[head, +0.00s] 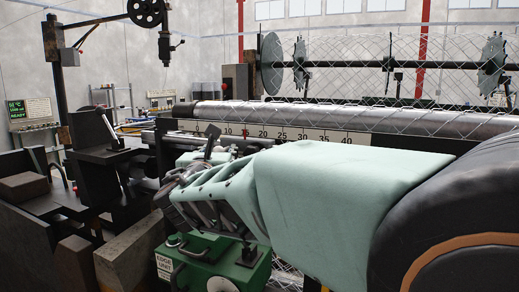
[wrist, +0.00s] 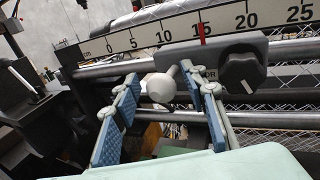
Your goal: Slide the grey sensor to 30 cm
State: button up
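The grey sensor (wrist: 222,52) sits on the steel rails under the scale in the wrist view. It has a black knob (wrist: 241,71) on its right and a pale ball handle (wrist: 160,88) on its left. Its red pointer (wrist: 201,34) stands at about 15 on the scale (wrist: 226,20). My gripper (wrist: 162,82) is open, with blue-padded fingers on either side of the ball handle and gaps visible. In the head view my gripper (head: 178,190) is in front of the scale (head: 310,135), and my arm hides most of the sensor.
Steel rails (wrist: 290,70) run on to the right below the scale, with wire mesh behind. A green box (head: 205,262) with a label stands below my gripper in the head view. Dark machine blocks (head: 105,150) stand to the left.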

jog(key=shift+s, duration=0.1)
jog(key=shift+c, duration=0.5)
grip_shut()
jog(key=shift+d, duration=0.1)
